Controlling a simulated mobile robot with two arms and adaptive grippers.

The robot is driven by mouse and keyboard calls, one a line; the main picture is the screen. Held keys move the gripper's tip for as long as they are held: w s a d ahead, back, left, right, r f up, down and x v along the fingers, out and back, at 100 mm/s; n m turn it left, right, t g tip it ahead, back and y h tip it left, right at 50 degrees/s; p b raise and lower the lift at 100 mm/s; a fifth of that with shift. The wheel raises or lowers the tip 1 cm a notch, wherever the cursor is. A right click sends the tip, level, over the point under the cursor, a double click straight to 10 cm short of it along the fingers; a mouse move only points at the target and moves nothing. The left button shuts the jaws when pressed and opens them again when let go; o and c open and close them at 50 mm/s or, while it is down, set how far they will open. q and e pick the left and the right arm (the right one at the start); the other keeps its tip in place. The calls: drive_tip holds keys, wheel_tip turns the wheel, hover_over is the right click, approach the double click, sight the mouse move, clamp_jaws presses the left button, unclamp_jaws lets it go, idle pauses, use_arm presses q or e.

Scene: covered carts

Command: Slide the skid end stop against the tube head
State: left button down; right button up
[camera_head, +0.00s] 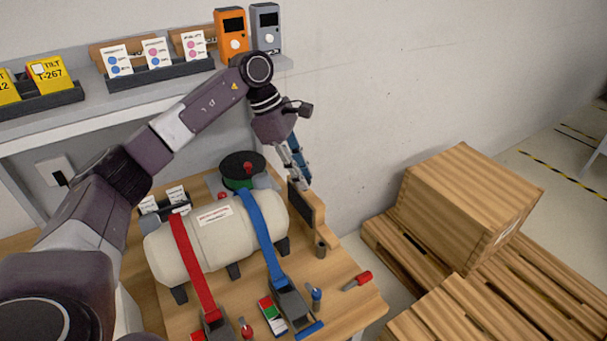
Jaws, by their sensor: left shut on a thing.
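A cream tube (215,229) lies on a wooden skid on the bench, with a red strap (192,262) and a blue strap (262,237) over it. The end stop (312,208), an upright wooden board, stands by the tube's right end. A narrow space seems to show between board and tube head, but I cannot tell whether they touch lower down. My left gripper (302,180) reaches down to the top of the end stop from behind and is shut on it; the contact is small and partly hidden. My right gripper is not in view.
A green-and-black reel (242,168) stands behind the tube. A shelf (150,98) with cards is above. A wooden crate (468,205) on pallets stands right of the bench.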

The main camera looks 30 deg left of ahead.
use_arm(q)
drive_tip(key=s, duration=0.1)
drive_tip(key=s+a, duration=0.1)
drive_tip(key=shift+s+a+r, duration=0.15)
drive_tip(key=shift+s+a, duration=0.1)
drive_tip(key=shift+s, duration=0.05)
drive_tip(key=c, duration=1.7)
unclamp_jaws()
drive_tip(key=shift+w+d, duration=0.25)
drive_tip(key=shift+w, duration=0.2)
drive_tip(key=shift+c, duration=0.2)
drive_tip(key=v, duration=1.2)
drive_tip(key=shift+s+a, duration=0.15)
drive_tip(key=shift+s, duration=0.1)
drive_tip(key=shift+c, duration=0.3)
